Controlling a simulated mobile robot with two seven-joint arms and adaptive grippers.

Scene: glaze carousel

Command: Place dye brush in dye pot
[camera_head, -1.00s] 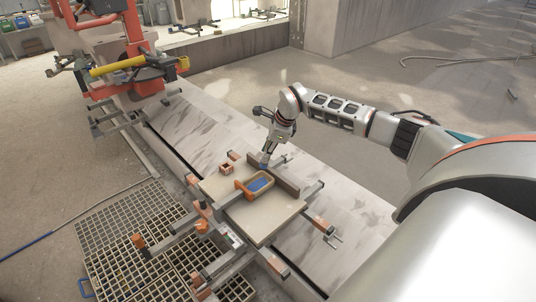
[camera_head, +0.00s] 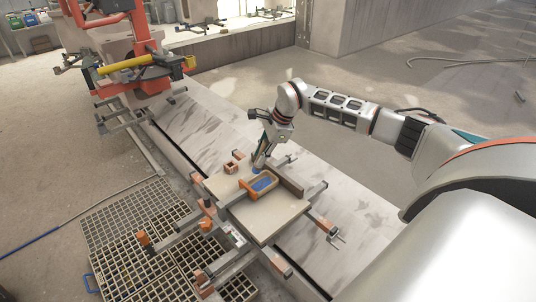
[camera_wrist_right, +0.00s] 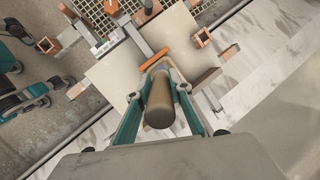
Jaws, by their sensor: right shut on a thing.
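The dye brush (camera_wrist_right: 160,104) shows in the right wrist view as a thick brown cylinder seen end-on. My right gripper (camera_head: 259,163) is shut on it; its teal fingers show on both sides of the brush in the wrist view (camera_wrist_right: 160,92). In the head view a small blue tip shows below the gripper, above the board. I cannot tell whether the brush touches anything. My left gripper is out of view.
The pale square board (camera_head: 267,222) rests on metal arms with orange ends. A small open orange box (camera_head: 232,168) stands at its far left. A low brown block (camera_head: 289,186) is beside the tray. Floor grating (camera_head: 130,235) lies left; an orange-red machine (camera_head: 150,75) stands behind.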

